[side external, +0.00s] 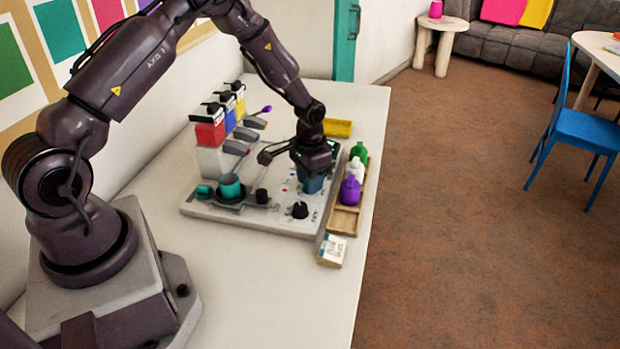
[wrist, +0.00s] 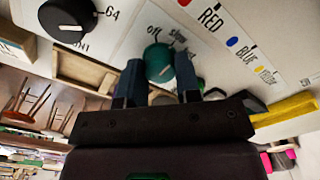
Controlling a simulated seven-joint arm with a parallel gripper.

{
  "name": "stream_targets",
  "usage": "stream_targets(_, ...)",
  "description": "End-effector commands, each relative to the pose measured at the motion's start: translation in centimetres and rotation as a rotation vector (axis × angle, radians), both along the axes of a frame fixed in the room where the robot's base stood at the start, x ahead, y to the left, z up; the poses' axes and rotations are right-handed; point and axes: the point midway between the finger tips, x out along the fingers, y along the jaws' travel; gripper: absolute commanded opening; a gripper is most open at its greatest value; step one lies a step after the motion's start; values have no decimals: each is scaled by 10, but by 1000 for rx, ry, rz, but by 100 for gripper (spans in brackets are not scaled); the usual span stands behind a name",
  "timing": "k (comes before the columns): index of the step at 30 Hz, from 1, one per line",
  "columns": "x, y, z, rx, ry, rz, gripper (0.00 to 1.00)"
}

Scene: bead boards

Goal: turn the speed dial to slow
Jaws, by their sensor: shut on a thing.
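The teal round dial (wrist: 159,62) stands on the pale board between my two fingers in the wrist view. Printed labels beside it look like "off" and "slow". My gripper (wrist: 158,76) is shut on this dial, one finger on each side. I cannot tell which label the dial points to. In the side view my gripper (side external: 312,187) reaches straight down onto the right part of the board (side external: 270,222), and its fingers hide the dial there.
A black knob (side external: 300,210) is near my gripper. Red, blue and yellow dispensers (side external: 210,132) and a teal cup (side external: 230,187) stand left. A wooden tray (side external: 343,220) holds green, white and purple bottles. A yellow tray (side external: 338,127) lies behind; a small box (side external: 331,251) is in front.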

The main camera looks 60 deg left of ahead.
Motion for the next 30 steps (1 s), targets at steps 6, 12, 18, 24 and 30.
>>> stream_targets(6,-1,0,1,0,5,-18,7)
stream_targets(12,-1,0,1,0,5,-17,7)
stream_targets(18,-1,0,1,0,4,-16,57)
stream_targets(24,-1,0,0,0,2,-15,57)
stream_targets(30,0,0,9,0,1,-15,57)
